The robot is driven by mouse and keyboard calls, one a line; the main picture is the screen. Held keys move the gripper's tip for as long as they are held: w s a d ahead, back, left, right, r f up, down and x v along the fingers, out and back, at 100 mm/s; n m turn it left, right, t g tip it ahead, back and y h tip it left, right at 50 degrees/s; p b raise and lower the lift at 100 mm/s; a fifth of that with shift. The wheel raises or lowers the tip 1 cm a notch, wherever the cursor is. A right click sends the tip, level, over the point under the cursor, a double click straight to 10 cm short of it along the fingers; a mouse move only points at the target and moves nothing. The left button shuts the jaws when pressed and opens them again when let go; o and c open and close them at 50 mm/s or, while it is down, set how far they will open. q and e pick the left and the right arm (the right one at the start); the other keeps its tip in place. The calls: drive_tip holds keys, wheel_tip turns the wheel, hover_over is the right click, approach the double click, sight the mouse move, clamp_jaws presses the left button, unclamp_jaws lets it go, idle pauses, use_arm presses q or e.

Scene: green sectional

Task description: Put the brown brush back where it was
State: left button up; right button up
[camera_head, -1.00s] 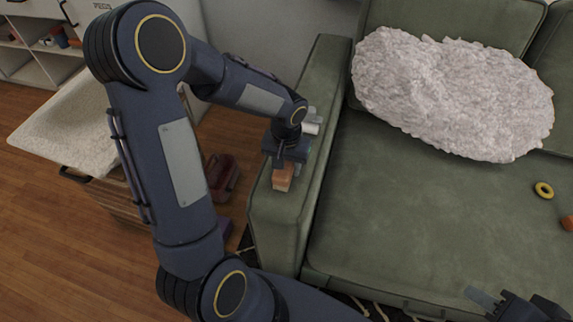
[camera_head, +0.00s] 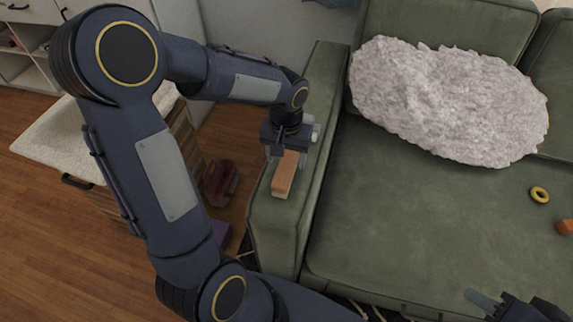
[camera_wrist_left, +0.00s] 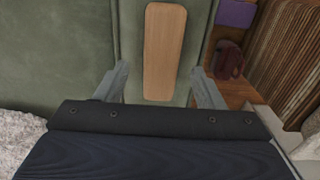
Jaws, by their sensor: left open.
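The brown brush (camera_head: 286,173) lies on the green sofa's left armrest (camera_head: 270,228), its long side running along the armrest. In the left wrist view the brush (camera_wrist_left: 163,52) shows its flat wooden back, with its near end between my open fingers. My left gripper (camera_head: 287,155) is open at the brush's far end, with a finger on either side; the fingers (camera_wrist_left: 162,88) look apart from the brush. My right gripper (camera_head: 510,303) is at the lower right edge, over the sofa front, partly cut off; its jaw state is unclear.
A fluffy white cushion (camera_head: 445,100) lies on the sofa seat (camera_head: 400,220). A yellow ring (camera_head: 539,194) and an orange object (camera_head: 565,228) lie at right. A white-topped wooden cabinet (camera_head: 60,140) and a dark red bag-like object (camera_head: 220,182) stand left of the armrest.

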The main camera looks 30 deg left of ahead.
sight(286, 168)
use_arm(q)
wheel_tip(286, 168, up, 5)
drive_tip(key=shift+p, duration=0.4)
drive_tip(key=s+d+r+t+h, duration=0.2)
drive_tip(key=s+r, duration=0.1)
drive_tip(key=s, duration=0.5)
drive_tip(key=s+d+r+t+h, duration=0.1)
drive_tip(key=s+d+r+t, duration=0.1)
drive_tip(key=s, duration=0.7)
drive_tip(key=shift+r+m+t+h, duration=0.4)
drive_tip(key=shift+r+t, duration=0.05)
drive_tip(key=shift+t, duration=0.35)
